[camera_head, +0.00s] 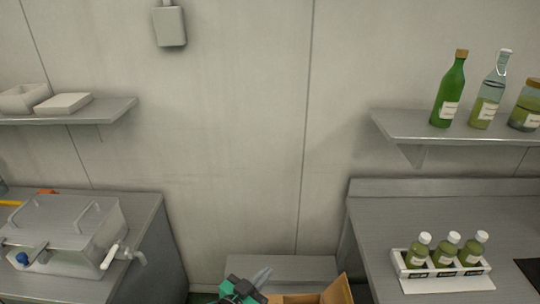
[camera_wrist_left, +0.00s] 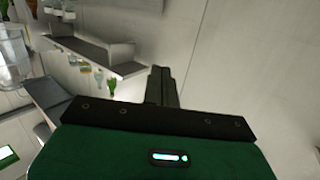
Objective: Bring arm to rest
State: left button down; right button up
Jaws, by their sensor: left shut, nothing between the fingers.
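My left gripper (camera_head: 262,276) shows at the bottom middle of the head view, green and black with grey fingers pointing up and to the right. The fingers are shut with nothing between them. In the left wrist view the shut fingers (camera_wrist_left: 162,86) stand up from the dark gripper body, clear of any object. Most of the left arm is below the head view's edge. My right gripper is in neither view.
A cardboard box (camera_head: 338,292) is close beside the left gripper, before a low grey surface (camera_head: 282,266). A steel counter (camera_head: 400,220) with a white rack of bottles (camera_head: 445,272) stands right. A metal basin (camera_head: 70,235) stands left. Shelves (camera_head: 440,122) hang above.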

pick_arm(q)
jog(key=s+a+f+n+g+y, duration=0.2)
jog(key=s+a+f+g+y, duration=0.1)
jog(key=s+a, duration=0.45)
jog(key=s+a+f+n+g+y, duration=0.2)
jog(key=s+a+g+y, duration=0.1)
jog(key=s+a, duration=0.5)
jog(key=s+a+f+n+g+y, duration=0.1)
jog(key=s+a+f+g+y, duration=0.25)
jog(key=s+a, duration=0.4)
notch_tip(320, 180, down, 31)
jog(key=s+d+g, duration=0.2)
jog(key=s, duration=0.1)
jog(key=s+a+f, duration=0.1)
jog(key=s+f, duration=0.8)
jog(key=f, duration=0.1)
jog(key=s+a+f+b, duration=0.1)
jog(key=s+a+f, duration=0.1)
jog(key=s+f, duration=0.7)
jog(key=shift+s+a+f+g+b, duration=0.3)
jog(key=shift+f+g, duration=0.15)
jog(key=shift+f, duration=0.25)
